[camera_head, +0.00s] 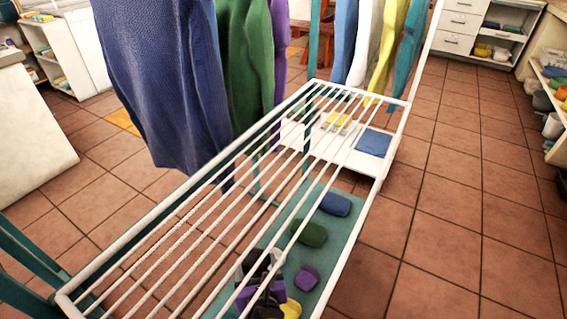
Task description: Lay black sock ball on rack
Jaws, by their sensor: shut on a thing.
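My gripper (263,268) shows as a dark and pale grey shape at the bottom middle, by the near part of the white wire rack (66,298). It is shut on a dark bundle that looks like the black sock ball (252,262). The gripper and the ball overlap closely, and rack bars cross this area, so their outlines are hard to separate. I cannot tell whether the ball touches the bars. The rack's long parallel bars run away from me, and its visible top carries no other laundry.
A teal lower shelf (340,240) under the rack holds blue, green, purple and yellow bundles (308,277). Hanging blue and green garments (165,80) crowd the rack's left side. More clothes hang at the far end. Tiled floor (450,230) is clear on the right.

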